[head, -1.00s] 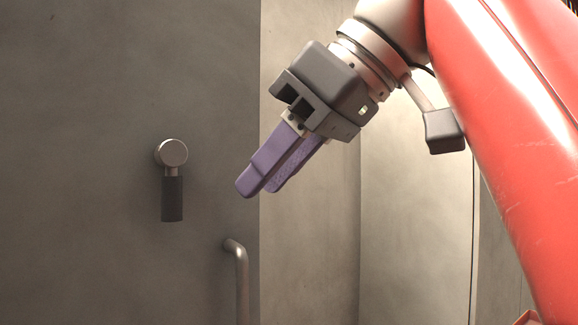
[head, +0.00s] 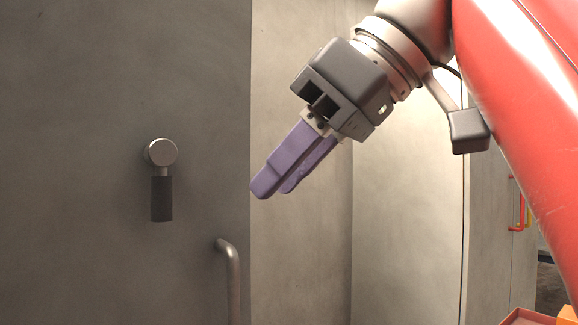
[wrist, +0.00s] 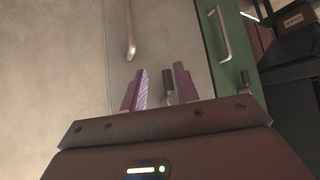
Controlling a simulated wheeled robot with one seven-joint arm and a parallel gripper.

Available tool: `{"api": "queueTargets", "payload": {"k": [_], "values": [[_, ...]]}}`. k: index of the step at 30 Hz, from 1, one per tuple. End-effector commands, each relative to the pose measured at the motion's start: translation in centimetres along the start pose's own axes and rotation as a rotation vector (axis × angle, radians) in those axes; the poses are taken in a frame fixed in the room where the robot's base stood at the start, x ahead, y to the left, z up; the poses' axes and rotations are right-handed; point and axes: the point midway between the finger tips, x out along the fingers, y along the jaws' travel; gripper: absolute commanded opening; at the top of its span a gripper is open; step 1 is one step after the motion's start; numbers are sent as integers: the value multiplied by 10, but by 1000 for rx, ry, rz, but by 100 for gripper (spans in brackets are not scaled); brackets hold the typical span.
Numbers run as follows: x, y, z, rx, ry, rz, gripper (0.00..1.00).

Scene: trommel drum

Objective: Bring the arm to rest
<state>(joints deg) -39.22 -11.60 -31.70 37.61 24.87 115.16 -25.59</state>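My gripper (head: 275,192) has purple fingers and hangs from the upper right in the head view, pointing down and left. In the wrist view my gripper (wrist: 161,85) has its two fingers apart, with nothing held between them. A round metal knob with a dark hanging grip (head: 161,198) is on the grey door (head: 80,120), left of the fingers in the head view. A dark grip (wrist: 167,84) shows beyond the gap between the fingers in the wrist view. My red arm fills the right of the head view.
A bent metal handle (head: 229,270) stands on the door below my gripper. Grey wall panels (head: 405,200) are behind it, with a red handle (head: 520,212) at far right. The wrist view shows a green panel (wrist: 228,70) with a metal handle and a dark box (wrist: 295,25).

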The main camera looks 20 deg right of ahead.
Motion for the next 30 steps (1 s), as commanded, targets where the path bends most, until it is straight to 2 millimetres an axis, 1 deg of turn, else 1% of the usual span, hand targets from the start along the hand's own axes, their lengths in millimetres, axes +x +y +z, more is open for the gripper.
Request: {"api": "queueTargets", "payload": {"k": [8,11,14,17,18,20,21,23,24,26,27,29,30], "values": [[1,1,0,6,0,0,31],[8,9,4,48,-4,1,31],[24,24,14,137,-10,11,31],[51,41,33,249,-25,36,31],[63,47,42,294,-31,50,31],[82,54,57,355,-44,74,31],[96,58,68,393,-54,93,31],[116,61,87,446,-71,124,31],[131,63,101,479,-83,146,31],[152,64,123,523,-102,182,31],[167,64,138,549,-117,208,31],[189,62,164,585,-138,248,31],[204,60,182,607,-153,276,31]]}}
